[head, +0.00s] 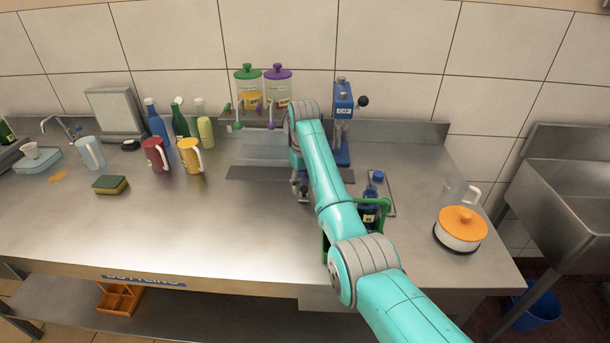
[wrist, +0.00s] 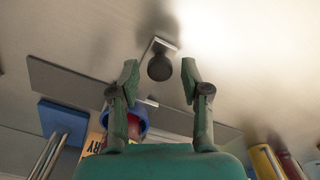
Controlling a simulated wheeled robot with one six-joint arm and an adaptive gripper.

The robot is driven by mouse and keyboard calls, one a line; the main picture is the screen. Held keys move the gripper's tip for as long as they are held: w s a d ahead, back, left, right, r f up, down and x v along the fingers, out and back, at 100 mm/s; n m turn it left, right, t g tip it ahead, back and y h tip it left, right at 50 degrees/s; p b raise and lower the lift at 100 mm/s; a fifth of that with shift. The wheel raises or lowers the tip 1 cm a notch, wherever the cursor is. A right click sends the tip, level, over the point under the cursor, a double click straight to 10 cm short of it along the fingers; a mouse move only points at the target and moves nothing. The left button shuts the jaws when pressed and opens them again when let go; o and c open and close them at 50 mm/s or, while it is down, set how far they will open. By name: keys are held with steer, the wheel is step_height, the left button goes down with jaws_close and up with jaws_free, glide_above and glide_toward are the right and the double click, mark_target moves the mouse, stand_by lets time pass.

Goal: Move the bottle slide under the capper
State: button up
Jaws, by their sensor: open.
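The blue capper (head: 343,103), marked CAP, stands at the back of the counter. Its blue base also shows at the left of the wrist view (wrist: 62,122). A dark flat track (head: 250,173) runs left to right before it and also shows in the wrist view (wrist: 72,84). A black round knob (wrist: 160,67) on a small metal plate stands out from the track. My gripper (wrist: 160,75) is open, with its fingers on either side of the knob and apparently not touching it. A blue ring with red inside (wrist: 136,120) is partly hidden behind a finger.
A green carrier (head: 385,217) with a dark blue bottle (head: 369,212) stands at the right, partly behind my arm. Mugs (head: 191,156) and bottles (head: 158,120) stand at the left. Two dispensers (head: 248,82) are at the back. The front left counter is clear.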

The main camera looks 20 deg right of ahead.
steer(key=c, duration=0.8)
steer(key=shift+s+d, duration=0.55)
steer(key=shift+d, duration=1.1)
steer(key=shift+s+d, duration=0.55)
steer(key=shift+d, duration=1.15)
steer(key=shift+s+d, duration=0.55)
steer(key=shift+d, duration=1.1)
steer(key=o, duration=1)
